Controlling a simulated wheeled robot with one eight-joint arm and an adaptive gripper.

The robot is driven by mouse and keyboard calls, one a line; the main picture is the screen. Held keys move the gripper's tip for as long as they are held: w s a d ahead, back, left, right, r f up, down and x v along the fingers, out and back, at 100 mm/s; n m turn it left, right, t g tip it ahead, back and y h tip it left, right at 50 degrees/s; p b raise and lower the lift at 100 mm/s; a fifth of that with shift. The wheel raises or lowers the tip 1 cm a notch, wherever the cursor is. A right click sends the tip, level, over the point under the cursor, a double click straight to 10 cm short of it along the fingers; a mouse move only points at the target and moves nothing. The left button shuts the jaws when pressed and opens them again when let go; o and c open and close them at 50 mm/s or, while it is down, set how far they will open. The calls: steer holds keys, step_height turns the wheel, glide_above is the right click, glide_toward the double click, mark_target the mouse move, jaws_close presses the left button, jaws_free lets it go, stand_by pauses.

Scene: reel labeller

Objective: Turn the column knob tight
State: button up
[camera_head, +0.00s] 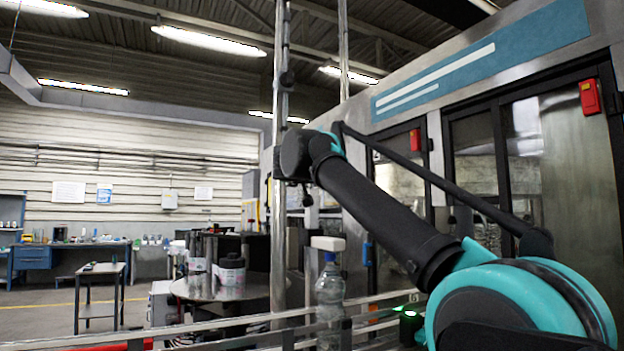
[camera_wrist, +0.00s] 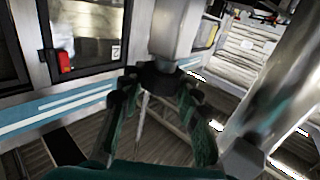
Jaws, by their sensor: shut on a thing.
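My gripper (camera_wrist: 160,90) is shut on a dark column knob (camera_wrist: 158,74) in the wrist view, with one finger on each side of it. The knob sits at the end of a pale metal block (camera_wrist: 176,32). In the head view the upright metal column (camera_head: 280,235) stands left of the end of my arm. My gripper there is small, dark and partly hidden by my wrist, and the held knob cannot be made out. How tight the knob is cannot be told.
A plastic bottle (camera_head: 330,288) stands by the metal rails (camera_head: 240,334) below my arm. A large machine cabinet (camera_head: 575,140) with red latches is at right. A thick metal post (camera_wrist: 268,85) crosses the wrist view's right side.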

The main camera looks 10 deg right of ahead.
steer(key=shift+m+h, duration=0.3)
steer(key=shift+h, duration=0.2)
steer(key=o, duration=1.2)
steer(key=shift+s, duration=0.1)
steer(key=v, duration=1.1)
steer(key=shift+s+a, duration=0.2)
steer(key=shift+s, duration=0.15)
steer(key=shift+r, duration=0.1)
